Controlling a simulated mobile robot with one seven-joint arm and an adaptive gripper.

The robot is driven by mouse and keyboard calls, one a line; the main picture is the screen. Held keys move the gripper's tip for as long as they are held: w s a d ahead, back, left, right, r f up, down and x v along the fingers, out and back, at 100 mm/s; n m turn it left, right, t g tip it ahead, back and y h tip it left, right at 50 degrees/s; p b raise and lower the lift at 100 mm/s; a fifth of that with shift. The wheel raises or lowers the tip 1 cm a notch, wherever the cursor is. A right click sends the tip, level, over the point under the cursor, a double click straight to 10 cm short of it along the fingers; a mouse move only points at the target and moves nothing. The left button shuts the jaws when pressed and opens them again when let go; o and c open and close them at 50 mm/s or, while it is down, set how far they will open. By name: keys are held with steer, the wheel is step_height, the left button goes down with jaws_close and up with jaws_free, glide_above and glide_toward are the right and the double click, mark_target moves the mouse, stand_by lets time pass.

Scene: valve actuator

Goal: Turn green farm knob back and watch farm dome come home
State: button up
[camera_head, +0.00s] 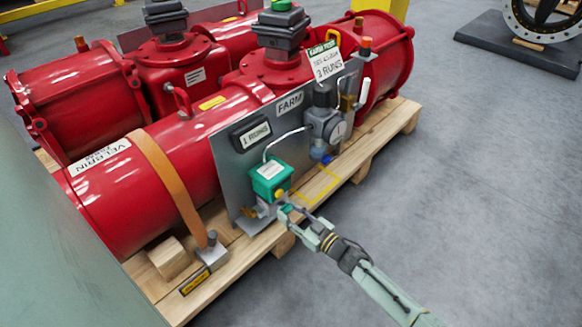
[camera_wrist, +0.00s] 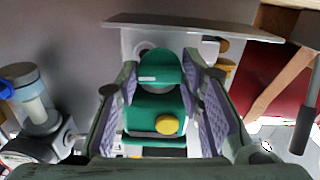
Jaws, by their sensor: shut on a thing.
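The green box (camera_head: 270,180) is mounted low on the grey panel under the FARM label (camera_head: 290,103), with a white label on top and a yellow button on it. My gripper (camera_head: 284,208) reaches it from the front right. In the wrist view, the green knob (camera_wrist: 160,68) lies between my purple-padded fingers, which are shut on it; the yellow button (camera_wrist: 167,124) shows beside it. The knob is mostly hidden in the head view. The green farm dome (camera_head: 282,5) tops the dark grey box (camera_head: 281,32) above the FARM panel, partly cut off by the frame's top edge.
A pressure gauge (camera_head: 336,130) and bent silver tubing sit right of the green box. The red actuator body (camera_head: 190,150) lies behind the panel on a wooden pallet (camera_head: 362,165). An orange strap (camera_head: 168,180) crosses it.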

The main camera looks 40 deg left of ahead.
steer(key=shift+m, duration=0.5)
steer(key=o, duration=1.2)
steer(key=shift+c, duration=0.2)
steer(key=shift+d, duration=0.1)
steer(key=d, duration=1.1)
steer(key=shift+s+d, duration=0.4)
steer(key=shift+s, duration=0.05)
